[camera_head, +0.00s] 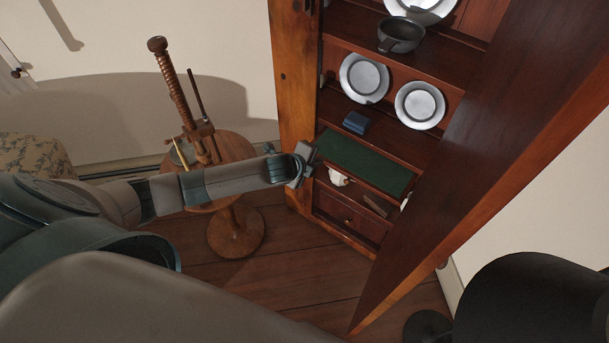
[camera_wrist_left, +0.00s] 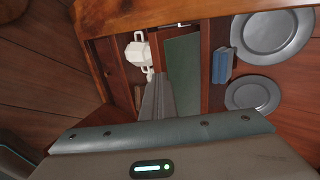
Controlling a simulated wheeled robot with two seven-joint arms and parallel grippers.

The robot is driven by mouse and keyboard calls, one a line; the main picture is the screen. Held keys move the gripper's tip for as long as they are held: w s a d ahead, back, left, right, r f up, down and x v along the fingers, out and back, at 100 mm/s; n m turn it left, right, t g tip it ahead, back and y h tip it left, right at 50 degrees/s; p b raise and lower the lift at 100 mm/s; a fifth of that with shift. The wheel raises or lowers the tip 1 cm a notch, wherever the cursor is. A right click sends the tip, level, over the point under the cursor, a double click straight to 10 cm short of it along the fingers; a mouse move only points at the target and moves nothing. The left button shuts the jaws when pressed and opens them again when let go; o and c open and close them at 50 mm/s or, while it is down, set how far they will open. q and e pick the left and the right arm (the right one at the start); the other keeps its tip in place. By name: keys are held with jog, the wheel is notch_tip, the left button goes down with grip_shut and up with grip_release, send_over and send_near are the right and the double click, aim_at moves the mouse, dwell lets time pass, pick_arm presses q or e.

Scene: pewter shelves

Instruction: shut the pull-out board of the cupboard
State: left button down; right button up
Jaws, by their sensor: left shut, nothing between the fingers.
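The cupboard (camera_head: 297,110) stands open, its shelves showing. The pull-out board (camera_head: 365,163), with a dark green top and brown edging, lies level below the lowest plate shelf. It looks at least partly out; how far is hard to tell. In the left wrist view the green board (camera_wrist_left: 183,75) lies just right of the fingers. My left gripper (camera_head: 305,160) is shut and empty at the board's left front end. Its fingers also show in the left wrist view (camera_wrist_left: 156,92); I cannot tell whether they touch the board. My right gripper is not in view.
The open cupboard door (camera_head: 480,165) slants across the right. Pewter plates (camera_head: 419,104), a pot (camera_head: 400,35) and a blue box (camera_head: 356,122) stand on the shelves. A white teapot (camera_wrist_left: 138,50) sits below the board. A round wooden table (camera_head: 232,150) stands left, behind my arm.

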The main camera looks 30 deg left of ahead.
aim_at(334, 145)
pick_arm(q)
jog(key=w, duration=0.5)
jog(key=w+d+b, duration=0.1)
jog(key=w, duration=0.1)
jog(key=shift+w, duration=0.4)
jog(key=shift+r, duration=0.1)
jog(key=shift+s+r, duration=0.35)
jog(key=shift+s, duration=0.2)
jog(key=b+v, duration=0.1)
jog(key=v, duration=1.5)
notch_tip(334, 145, down, 7)
jog(key=m+t+b, duration=0.2)
jog(key=m+b, duration=0.4)
jog(key=m, duration=1.2)
jog(key=shift+s+f, duration=0.15)
jog(key=shift+s, duration=0.05)
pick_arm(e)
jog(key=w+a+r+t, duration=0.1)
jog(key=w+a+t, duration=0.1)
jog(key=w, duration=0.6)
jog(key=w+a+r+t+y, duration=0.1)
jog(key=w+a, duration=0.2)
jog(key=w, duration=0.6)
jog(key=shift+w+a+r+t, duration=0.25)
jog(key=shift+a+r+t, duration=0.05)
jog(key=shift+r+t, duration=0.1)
